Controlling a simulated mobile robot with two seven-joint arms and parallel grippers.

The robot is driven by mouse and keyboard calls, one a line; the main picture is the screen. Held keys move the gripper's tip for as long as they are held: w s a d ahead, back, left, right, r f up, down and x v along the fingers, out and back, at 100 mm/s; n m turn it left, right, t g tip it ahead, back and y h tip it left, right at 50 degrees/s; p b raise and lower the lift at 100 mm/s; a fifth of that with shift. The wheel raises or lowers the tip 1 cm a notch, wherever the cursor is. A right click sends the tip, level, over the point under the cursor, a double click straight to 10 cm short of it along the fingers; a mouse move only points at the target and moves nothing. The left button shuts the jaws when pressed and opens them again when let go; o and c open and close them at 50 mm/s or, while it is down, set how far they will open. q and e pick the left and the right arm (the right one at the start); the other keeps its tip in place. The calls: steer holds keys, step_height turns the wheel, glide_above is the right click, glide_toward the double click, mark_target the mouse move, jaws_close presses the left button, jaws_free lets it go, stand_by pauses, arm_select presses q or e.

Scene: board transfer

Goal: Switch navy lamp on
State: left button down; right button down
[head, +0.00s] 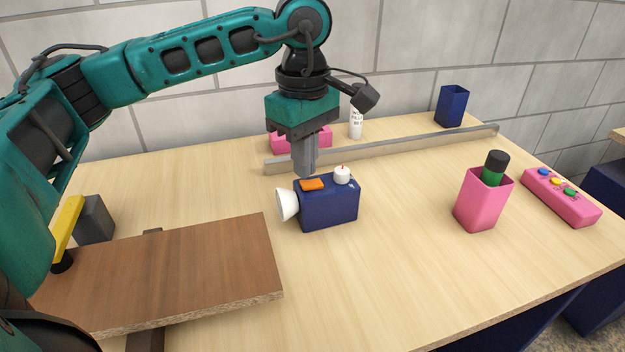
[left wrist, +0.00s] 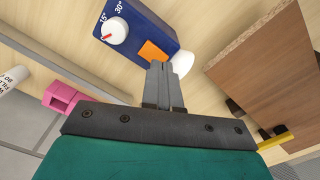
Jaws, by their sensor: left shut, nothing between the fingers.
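The navy lamp (head: 330,208) is a navy box on the table with a white cone-shaped head (head: 287,205) at its left end. On its top are an orange switch (head: 312,184) and a white knob (head: 342,175) with a red pointer. In the left wrist view the orange switch (left wrist: 155,52) and the knob (left wrist: 114,31), beside printed marks of 15° and 30°, show clearly. My left gripper (head: 308,173) is shut and empty, pointing down just above the switch; I cannot tell if it touches. It also shows in the left wrist view (left wrist: 160,68). My right gripper is not in view.
A grey rail (head: 390,148) runs behind the lamp, with a pink object (head: 315,138) and white bottle (head: 356,126) beyond. A brown board (head: 190,270) lies front left. A pink cup (head: 480,205) holding a green bottle, and a pink button box (head: 560,197), stand right.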

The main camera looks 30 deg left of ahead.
mark_target(305, 183)
arm_select(q)
steer(key=shift+f+b, duration=0.9)
steer(key=shift+f, duration=0.25)
stand_by(0.9)
steer(key=shift+r, duration=0.2)
steer(key=shift+r+p, duration=0.6)
steer(key=shift+p, duration=0.05)
steer(key=shift+r+p, duration=1.9)
steer(key=shift+r, duration=0.95)
steer(key=shift+f, duration=0.1)
